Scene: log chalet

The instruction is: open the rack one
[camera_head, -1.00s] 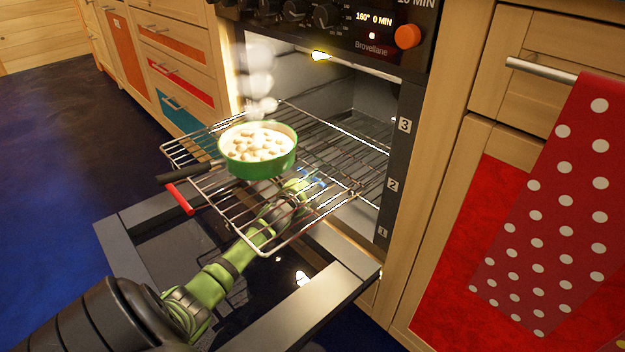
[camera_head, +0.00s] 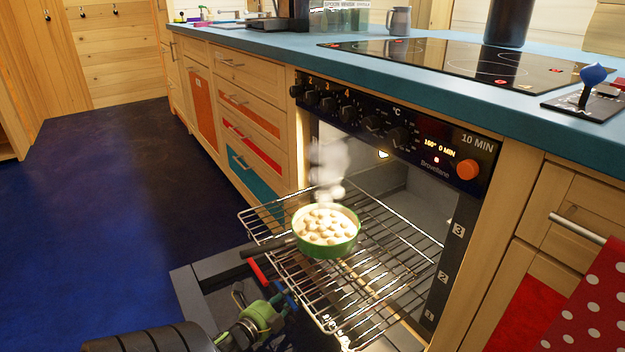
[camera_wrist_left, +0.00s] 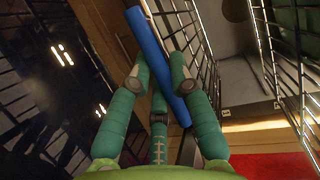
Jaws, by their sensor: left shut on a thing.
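The oven (camera_head: 415,215) is open at the front. In the head view, an upper wire rack (camera_head: 375,265) is pulled out and carries a green pan (camera_head: 327,246) of pale round pieces, steaming. A red handle (camera_head: 257,271) shows at this rack's front. My left gripper (camera_head: 280,304) is low, under and in front of this rack, by a blue handle (camera_head: 288,294). In the left wrist view, the green fingers (camera_wrist_left: 158,84) are shut on the blue handle (camera_wrist_left: 150,45), with wire rack bars to its right. Whether the blue handle's rack is out is hard to tell. My right gripper is out of view.
The lowered oven door (camera_head: 188,292) lies beneath the racks. The pan's dark handle (camera_head: 267,250) points left. Drawers (camera_head: 245,130) line the left, and a dotted red towel (camera_head: 590,300) hangs at right. The dark floor (camera_head: 100,200) at left is clear.

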